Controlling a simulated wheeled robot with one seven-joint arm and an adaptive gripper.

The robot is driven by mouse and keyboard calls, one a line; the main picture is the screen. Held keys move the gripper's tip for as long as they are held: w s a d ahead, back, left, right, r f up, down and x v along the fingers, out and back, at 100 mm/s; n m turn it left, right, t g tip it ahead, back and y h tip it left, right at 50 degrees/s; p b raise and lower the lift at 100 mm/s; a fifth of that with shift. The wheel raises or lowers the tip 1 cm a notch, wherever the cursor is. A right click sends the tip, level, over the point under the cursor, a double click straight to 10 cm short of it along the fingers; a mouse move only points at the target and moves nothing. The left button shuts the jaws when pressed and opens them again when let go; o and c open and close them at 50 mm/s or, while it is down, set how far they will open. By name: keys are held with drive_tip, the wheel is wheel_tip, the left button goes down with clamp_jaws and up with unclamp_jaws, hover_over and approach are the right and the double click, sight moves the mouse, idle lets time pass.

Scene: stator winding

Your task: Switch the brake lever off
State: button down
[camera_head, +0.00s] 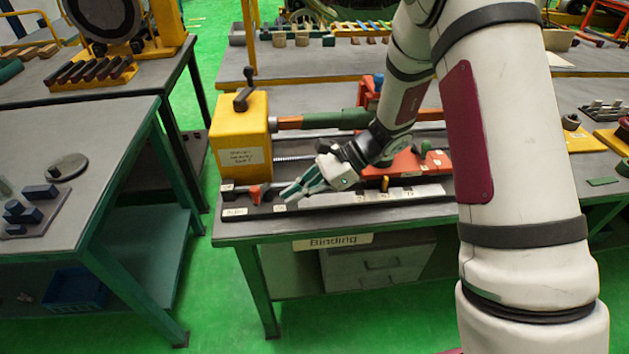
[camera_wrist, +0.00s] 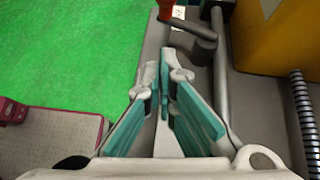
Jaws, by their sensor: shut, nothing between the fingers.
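A small red-orange handle (camera_head: 256,194) stands at the left end of the dark front rail, in front of the yellow headstock box (camera_head: 240,140). In the wrist view a red handle (camera_wrist: 170,12) shows at the top edge, joined to a dark grey lever arm (camera_wrist: 193,30); its upper end is cut off. I cannot tell for certain that this is the brake lever. A black crank (camera_head: 243,90) stands on top of the yellow box. My gripper (camera_head: 284,199) is shut and empty, low over the front rail, just right of the red handle. Its fingertips (camera_wrist: 172,62) are short of the lever arm.
The Binding bench (camera_head: 225,232) carries a threaded rod (camera_wrist: 301,110), a green and copper-coloured shaft (camera_head: 325,120) and red carriage parts (camera_head: 405,163) behind my gripper. Another bench (camera_head: 110,140) stands to the left. Green floor lies clear between the benches.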

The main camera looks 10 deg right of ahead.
drive_tip(key=shift+s+a+r+p, duration=0.1)
drive_tip(key=shift+a+r, duration=0.2)
drive_tip(key=shift+a, duration=0.25)
drive_tip(key=shift+a+r+p, duration=0.15)
drive_tip(key=shift+a+r, duration=0.15)
drive_tip(key=shift+a, duration=0.3)
drive_tip(key=shift+s+a+r+p, duration=0.1)
drive_tip(key=shift+a+r, duration=0.2)
drive_tip(key=shift+a, duration=0.25)
